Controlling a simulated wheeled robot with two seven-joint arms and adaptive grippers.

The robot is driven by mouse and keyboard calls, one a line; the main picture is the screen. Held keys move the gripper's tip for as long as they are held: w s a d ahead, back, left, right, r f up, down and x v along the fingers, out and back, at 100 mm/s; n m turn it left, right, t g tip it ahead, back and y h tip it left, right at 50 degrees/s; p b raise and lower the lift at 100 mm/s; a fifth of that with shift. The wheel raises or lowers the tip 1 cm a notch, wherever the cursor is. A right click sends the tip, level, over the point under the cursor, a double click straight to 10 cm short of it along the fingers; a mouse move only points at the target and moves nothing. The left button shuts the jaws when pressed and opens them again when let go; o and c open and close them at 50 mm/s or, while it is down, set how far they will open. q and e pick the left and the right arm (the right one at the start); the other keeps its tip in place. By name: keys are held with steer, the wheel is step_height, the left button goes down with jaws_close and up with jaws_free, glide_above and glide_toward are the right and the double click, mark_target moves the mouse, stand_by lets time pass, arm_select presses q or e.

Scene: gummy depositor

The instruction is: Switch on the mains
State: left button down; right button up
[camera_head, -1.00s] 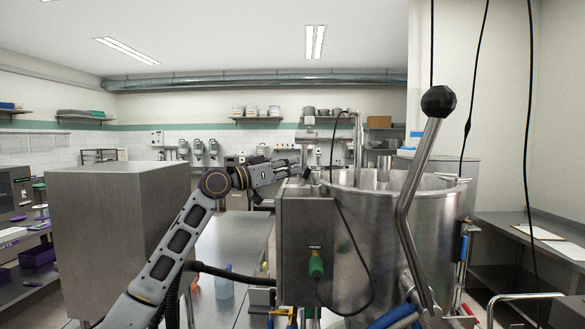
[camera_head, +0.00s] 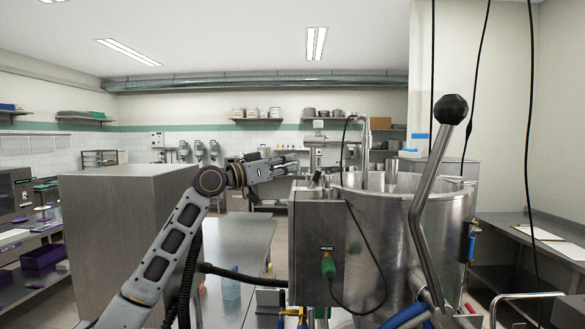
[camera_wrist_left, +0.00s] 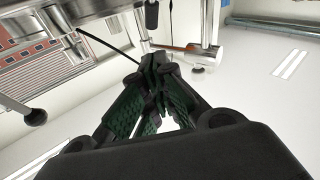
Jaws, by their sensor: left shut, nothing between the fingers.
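The steel kettle (camera_head: 395,225) stands at the centre right, with a grey control box (camera_head: 317,240) on its left side. The box front bears a label reading PROBE and a green plug (camera_head: 328,267). I cannot make out a mains switch; the box's top is seen edge-on, with a small dark fitting (camera_head: 318,181) on it. My left gripper (camera_head: 296,160) is shut and empty, just above and left of that top edge. In the left wrist view its closed green-padded fingers (camera_wrist_left: 157,62) point toward metal fittings and a black knob (camera_wrist_left: 150,14). My right gripper is out of view.
A tilted steel lever with a black ball (camera_head: 450,109) rises in front of the kettle. A large steel cabinet (camera_head: 125,245) stands left of my arm. A cable loops from the plug past the box. A side table (camera_head: 540,240) is at the right.

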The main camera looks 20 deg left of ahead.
arm_select(q)
steer(key=s+a+r+b, duration=0.2)
steer(key=s+a, duration=0.2)
steer(key=s, duration=0.2)
steer(key=shift+a+r, duration=0.35)
steer(key=shift+r, duration=0.05)
stand_by(0.5)
